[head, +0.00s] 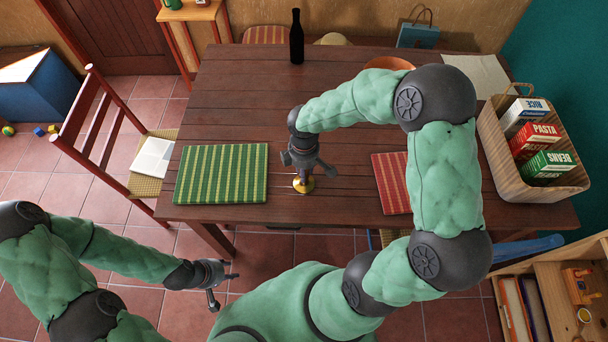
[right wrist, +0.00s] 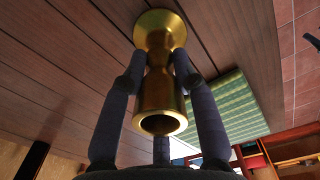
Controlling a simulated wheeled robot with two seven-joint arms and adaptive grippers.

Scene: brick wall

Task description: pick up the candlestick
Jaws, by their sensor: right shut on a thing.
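The brass candlestick (head: 303,185) is upright at the middle of the wooden table's near part, mostly hidden from above by my right gripper (head: 308,170). In the right wrist view, the candlestick (right wrist: 158,95) shows its round base, narrow stem and open socket. The fingers of my right gripper (right wrist: 159,68) are shut on it, one on each side. I cannot tell whether its base touches the table. My left gripper (head: 222,286) is open and empty, low in front of the table over the tiled floor.
On the table (head: 240,110) are a green striped placemat (head: 222,174), a red placemat (head: 391,180), a dark bottle (head: 297,40), an orange bowl (head: 390,63) and a crate (head: 510,178) of food boxes. A wooden chair (head: 115,125) stands at left. The table's middle left is clear.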

